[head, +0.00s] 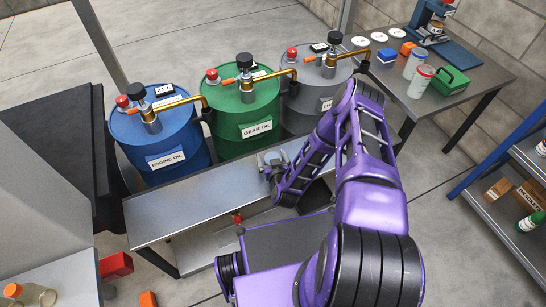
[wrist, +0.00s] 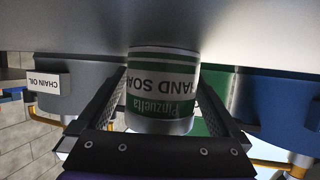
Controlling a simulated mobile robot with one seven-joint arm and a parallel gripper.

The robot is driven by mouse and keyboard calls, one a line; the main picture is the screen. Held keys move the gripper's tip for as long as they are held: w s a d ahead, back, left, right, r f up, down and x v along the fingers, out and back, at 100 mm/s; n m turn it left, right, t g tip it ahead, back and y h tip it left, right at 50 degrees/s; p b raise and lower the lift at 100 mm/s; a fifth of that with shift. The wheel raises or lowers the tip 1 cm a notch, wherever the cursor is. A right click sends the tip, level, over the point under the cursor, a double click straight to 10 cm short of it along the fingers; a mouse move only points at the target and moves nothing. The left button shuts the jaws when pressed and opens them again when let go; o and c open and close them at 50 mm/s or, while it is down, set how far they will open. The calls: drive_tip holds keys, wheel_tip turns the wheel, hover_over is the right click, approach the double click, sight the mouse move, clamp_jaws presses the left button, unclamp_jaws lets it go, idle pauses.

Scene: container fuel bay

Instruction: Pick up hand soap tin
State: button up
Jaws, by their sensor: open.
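The hand soap tin (wrist: 162,92) has a white and green label reading "HAND SOAP", upside down in the wrist view. It stands between the two dark fingers of my gripper (wrist: 163,84), with gaps visible on both sides. My gripper is open and around the tin, not closed on it. In the head view my gripper (head: 272,165) is low over the metal bench (head: 215,190), in front of the green and grey drums. I cannot make out the tin clearly there; my gripper and arm cover that spot.
Blue engine oil (head: 160,140), green gear oil (head: 243,105) and grey chain oil (head: 315,95) drums with brass taps stand behind the bench. A side table (head: 470,105) with jars and a green box is at upper right. Shelves (head: 500,215) stand at right.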

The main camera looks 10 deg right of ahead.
clamp_jaws()
idle(0.6)
